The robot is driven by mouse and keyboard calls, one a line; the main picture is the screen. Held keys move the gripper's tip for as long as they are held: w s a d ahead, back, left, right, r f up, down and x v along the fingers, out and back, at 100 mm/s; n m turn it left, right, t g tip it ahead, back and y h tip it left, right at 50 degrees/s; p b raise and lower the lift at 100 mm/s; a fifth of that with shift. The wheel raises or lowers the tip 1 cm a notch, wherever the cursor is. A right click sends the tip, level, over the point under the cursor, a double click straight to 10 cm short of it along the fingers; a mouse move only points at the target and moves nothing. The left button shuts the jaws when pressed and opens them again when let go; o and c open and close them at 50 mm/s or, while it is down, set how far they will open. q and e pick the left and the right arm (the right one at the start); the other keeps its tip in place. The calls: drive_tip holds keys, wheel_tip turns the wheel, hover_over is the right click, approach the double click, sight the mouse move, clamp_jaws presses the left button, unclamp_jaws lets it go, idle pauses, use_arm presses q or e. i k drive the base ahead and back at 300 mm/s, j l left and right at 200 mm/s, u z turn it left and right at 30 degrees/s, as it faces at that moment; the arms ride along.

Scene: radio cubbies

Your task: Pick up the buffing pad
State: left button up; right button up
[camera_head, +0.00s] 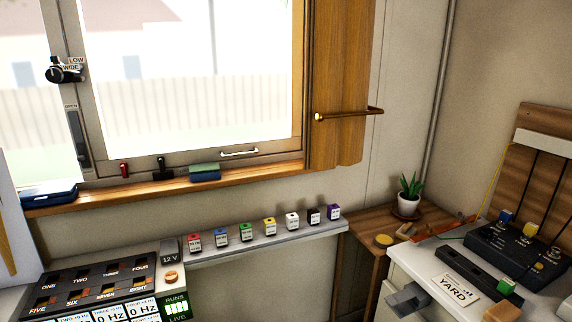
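A small round yellow disc (384,240) lies flat on the low wooden stand in the corner, left of the white cabinet. It looks like the buffing pad, but it is too small to be sure. A two-layer block, green over blue (205,172), lies on the windowsill and looks like a sponge. Neither of my grippers is in view, and nothing visible touches the disc or the block.
A potted plant (409,194) stands behind the disc on the wooden stand (363,222). A narrow shelf (262,243) carries several small labelled cubes. A white cabinet (400,265) with a black switch box (515,252) stands at right. A switch panel (95,285) is at lower left.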

sight(406, 231)
drive_tip(key=i+l+z, duration=0.1)
drive_tip(key=z, duration=1)
